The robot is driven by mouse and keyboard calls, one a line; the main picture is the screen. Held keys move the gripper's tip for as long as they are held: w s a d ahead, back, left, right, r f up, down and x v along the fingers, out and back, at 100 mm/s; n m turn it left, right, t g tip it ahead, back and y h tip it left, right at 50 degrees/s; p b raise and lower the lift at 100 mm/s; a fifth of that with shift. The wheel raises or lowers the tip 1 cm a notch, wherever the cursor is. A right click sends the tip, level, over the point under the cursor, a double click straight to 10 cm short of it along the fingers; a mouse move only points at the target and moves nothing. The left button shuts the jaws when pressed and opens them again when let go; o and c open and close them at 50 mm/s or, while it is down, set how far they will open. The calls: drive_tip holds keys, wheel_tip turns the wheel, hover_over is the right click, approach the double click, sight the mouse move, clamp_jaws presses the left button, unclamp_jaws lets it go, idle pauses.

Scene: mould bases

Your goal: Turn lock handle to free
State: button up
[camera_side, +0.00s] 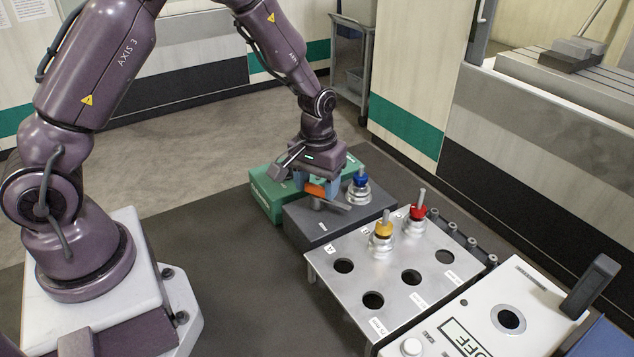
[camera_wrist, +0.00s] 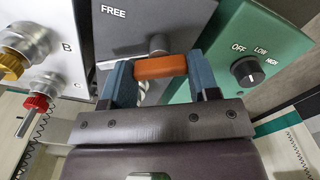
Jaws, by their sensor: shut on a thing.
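The lock handle has an orange grip (camera_side: 316,190). It sits over the dark grey block (camera_side: 310,226). In the wrist view the orange grip (camera_wrist: 160,67) lies between the two blue fingers, below a round grey post (camera_wrist: 158,44) on the block. My gripper (camera_wrist: 160,76) is shut on the orange grip. The word FREE (camera_wrist: 114,9) is printed on the block's face, up and left of the grip in the wrist view. The rest of the handle is partly hidden by the fingers, so its exact angle is hard to tell.
A green box (camera_side: 268,196) with an OFF/LOW/HIGH knob (camera_wrist: 247,70) stands beside the block. A blue-topped metal plug (camera_side: 360,184) stands on the block near my gripper. A silver plate (camera_side: 335,246) with holes carries yellow (camera_side: 383,228) and red (camera_side: 417,211) plugs.

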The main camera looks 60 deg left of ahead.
sight(317, 186)
drive_tip(key=m, duration=0.5)
drive_tip(key=shift+m, duration=0.3)
idle(0.4)
drive_tip(key=o, duration=0.9)
drive_tip(key=shift+r, duration=0.15)
wheel_tip(317, 186, up, 13)
drive_tip(key=shift+f, duration=0.1)
